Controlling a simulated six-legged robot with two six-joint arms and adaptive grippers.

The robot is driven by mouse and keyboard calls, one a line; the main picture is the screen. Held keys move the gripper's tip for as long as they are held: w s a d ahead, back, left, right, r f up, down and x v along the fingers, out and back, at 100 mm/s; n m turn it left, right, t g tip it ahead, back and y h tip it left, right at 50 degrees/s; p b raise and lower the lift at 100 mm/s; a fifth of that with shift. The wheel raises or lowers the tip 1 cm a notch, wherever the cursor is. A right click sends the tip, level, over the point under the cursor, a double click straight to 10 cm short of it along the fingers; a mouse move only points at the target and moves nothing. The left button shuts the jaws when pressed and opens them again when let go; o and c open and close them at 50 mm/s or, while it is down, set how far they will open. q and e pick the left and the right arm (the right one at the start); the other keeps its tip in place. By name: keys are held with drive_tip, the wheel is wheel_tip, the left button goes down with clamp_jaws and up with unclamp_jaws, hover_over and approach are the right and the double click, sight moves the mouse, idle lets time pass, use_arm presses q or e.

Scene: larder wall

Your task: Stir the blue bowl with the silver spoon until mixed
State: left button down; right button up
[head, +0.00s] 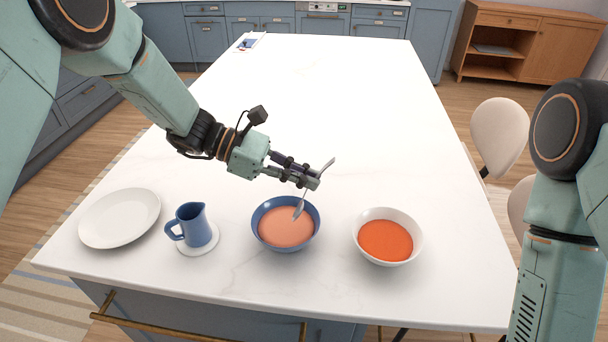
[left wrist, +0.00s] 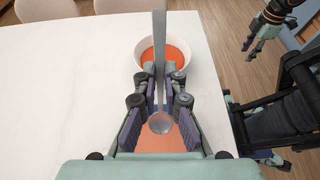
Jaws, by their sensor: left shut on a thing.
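The silver spoon (head: 299,208) is held by my left gripper (head: 312,183), shut on its handle. The spoon tilts, handle end up, with its scoop over the blue bowl (head: 257,236). In the left wrist view the whole scoop (left wrist: 160,123) shows against the bowl's contents; I cannot tell whether it touches them. The blue bowl holds an even-looking pinkish-orange mixture (head: 284,232). It stands near the table's front edge, below my left gripper. My right gripper (left wrist: 254,48) shows small in the left wrist view, empty, its fingers apart; the head view shows only my right arm.
A white bowl (head: 415,236) of orange-red liquid stands right of the blue bowl. A blue jug (head: 196,230) on a white coaster (head: 207,248) and a white plate (head: 121,218) stand left. The white table (head: 330,90) is mostly clear behind. Chairs (head: 499,135) line its right side.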

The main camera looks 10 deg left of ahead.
use_arm(q)
drive_tip(key=shift+d+r, duration=0.1)
drive_tip(key=shift+r, duration=0.15)
wheel_tip(320, 180, up, 5)
drive_tip(key=p, duration=0.4)
drive_tip(key=shift+f, duration=0.25)
idle(0.3)
